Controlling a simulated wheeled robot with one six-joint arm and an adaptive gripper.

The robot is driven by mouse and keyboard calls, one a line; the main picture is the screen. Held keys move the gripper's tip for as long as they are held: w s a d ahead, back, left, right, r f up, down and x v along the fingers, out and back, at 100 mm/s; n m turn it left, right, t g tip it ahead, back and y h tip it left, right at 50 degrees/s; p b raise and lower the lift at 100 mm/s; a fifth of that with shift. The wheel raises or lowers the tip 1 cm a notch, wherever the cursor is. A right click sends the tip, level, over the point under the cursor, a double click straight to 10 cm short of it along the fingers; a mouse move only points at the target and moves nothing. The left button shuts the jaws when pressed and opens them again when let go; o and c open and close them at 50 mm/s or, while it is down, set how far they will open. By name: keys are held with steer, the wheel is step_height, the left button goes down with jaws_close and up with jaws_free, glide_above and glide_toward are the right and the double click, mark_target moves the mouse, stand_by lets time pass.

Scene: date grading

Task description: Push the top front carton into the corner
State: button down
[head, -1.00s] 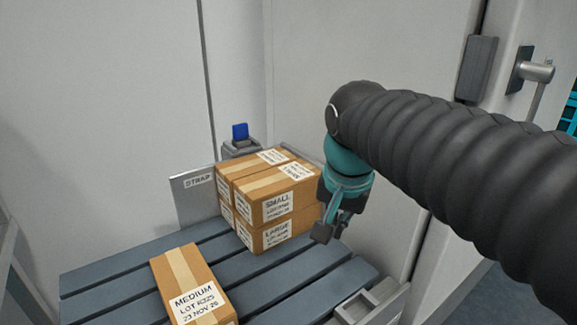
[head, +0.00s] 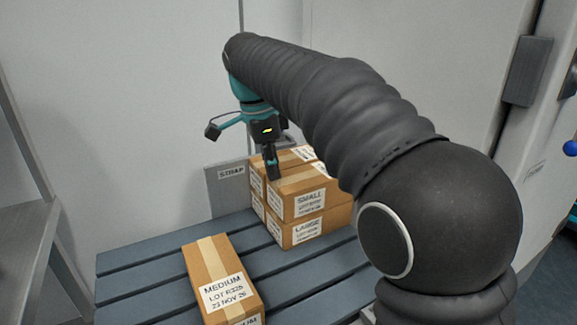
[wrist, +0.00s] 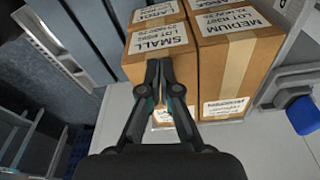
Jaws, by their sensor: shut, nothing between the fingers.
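The top front carton (head: 310,202), brown with a SMALL label, sits on a LARGE-labelled carton (head: 312,230) in a stack on the slatted grey pallet. It also shows in the wrist view (wrist: 145,70), beside a MEDIUM-labelled carton (wrist: 238,55). My gripper (head: 273,172) is shut, empty and pointing down at the left side of the stack. In the wrist view its closed fingertips (wrist: 163,66) overlap the SMALL carton's near side; I cannot tell whether they touch it. My arm hides the right rear of the stack in the head view.
A separate MEDIUM carton (head: 217,270) lies on the pallet (head: 150,258) at front left. A grey STRAP plate (head: 228,199) stands left of the stack. Pale walls rise behind. A metal shelf (head: 30,180) is at far left. Slats between the loose carton and stack are bare.

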mark_target(321, 175)
steer(key=w+d, duration=0.1)
steer(key=d, duration=0.2)
steer(key=w+d, duration=0.1)
steer(key=d, duration=0.2)
steer(key=w+d, duration=0.2)
steer(key=d, duration=0.1)
steer(key=shift+d, duration=0.25)
steer(key=shift+w+d+f, duration=0.1)
steer(key=shift+d+f, duration=0.1)
steer(key=shift+f, duration=0.05)
steer(key=shift+a+f, duration=0.1)
steer(key=shift+f, duration=0.5)
